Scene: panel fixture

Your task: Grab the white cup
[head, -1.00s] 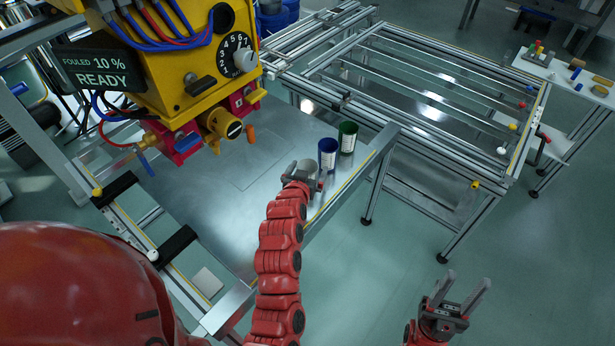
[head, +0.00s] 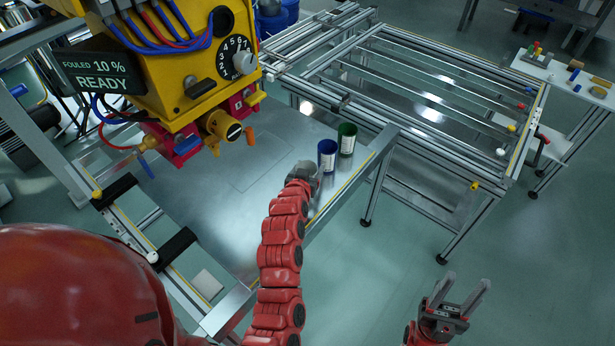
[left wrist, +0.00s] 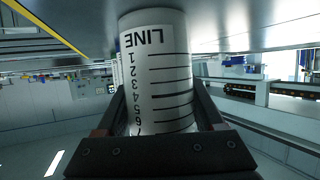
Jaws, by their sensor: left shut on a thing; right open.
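The white cup (left wrist: 158,75) fills the middle of the left wrist view, with printed LINE and numbered marks on its side. The picture appears upside down. The cup sits between the two fingers of my left gripper (head: 305,173), which is shut on it. In the head view the cup is largely hidden by the gripper and wrist, near the right edge of the metal panel. My right gripper (head: 466,291) is open and empty, over the floor at the lower right.
A blue cup (head: 327,157) and a green cup (head: 347,139) stand just beyond the left gripper, close to the panel's edge. A yellow machine (head: 175,65) with a dial and a READY display hangs above the panel (head: 235,205). A rail frame (head: 430,95) stands behind.

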